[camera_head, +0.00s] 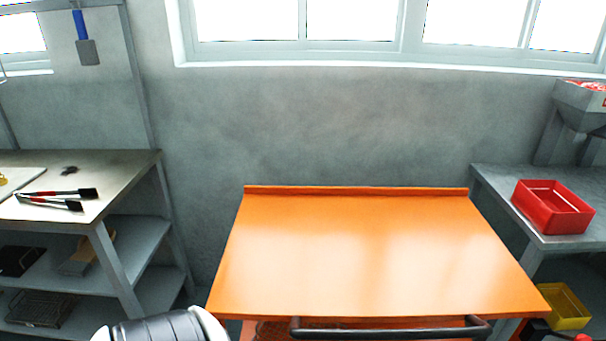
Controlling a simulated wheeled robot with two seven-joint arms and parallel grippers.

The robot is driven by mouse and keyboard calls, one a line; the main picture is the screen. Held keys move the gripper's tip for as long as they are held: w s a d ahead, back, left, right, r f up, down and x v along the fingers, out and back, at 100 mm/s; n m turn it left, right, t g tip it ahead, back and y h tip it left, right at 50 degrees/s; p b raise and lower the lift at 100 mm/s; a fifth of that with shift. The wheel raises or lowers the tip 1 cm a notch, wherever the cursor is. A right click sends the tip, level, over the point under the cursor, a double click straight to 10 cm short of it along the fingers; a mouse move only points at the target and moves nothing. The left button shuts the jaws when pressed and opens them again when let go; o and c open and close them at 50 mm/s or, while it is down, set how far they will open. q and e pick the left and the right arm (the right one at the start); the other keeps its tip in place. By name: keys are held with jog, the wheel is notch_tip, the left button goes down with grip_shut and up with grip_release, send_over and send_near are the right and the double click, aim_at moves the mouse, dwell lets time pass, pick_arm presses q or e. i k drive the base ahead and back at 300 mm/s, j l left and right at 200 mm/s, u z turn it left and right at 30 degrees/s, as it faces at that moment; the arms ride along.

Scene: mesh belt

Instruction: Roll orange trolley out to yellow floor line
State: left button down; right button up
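The orange trolley (370,250) stands in front of me against the grey wall, between two benches. Its flat top is bare, with a raised lip at the back edge. A dark bar handle (390,329) runs along its front edge, near the bottom of the view. Part of a lower orange level shows under the top; the wheels are out of view. A white and grey part of my own arm shows at the bottom left, in front of the trolley's left corner. Neither gripper's fingers show. The yellow floor line is not in view.
The left bench (120,178) holds brushes (60,198), with shelves below. The right bench (500,195) holds a red bin (552,207); a yellow bin (567,307) sits lower. Both benches stand close to the trolley's sides. Windows (300,20) are above.

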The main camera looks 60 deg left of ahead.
aim_at(381, 263)
jog(key=k+j+u, duration=0.1)
jog(key=u, duration=1.2)
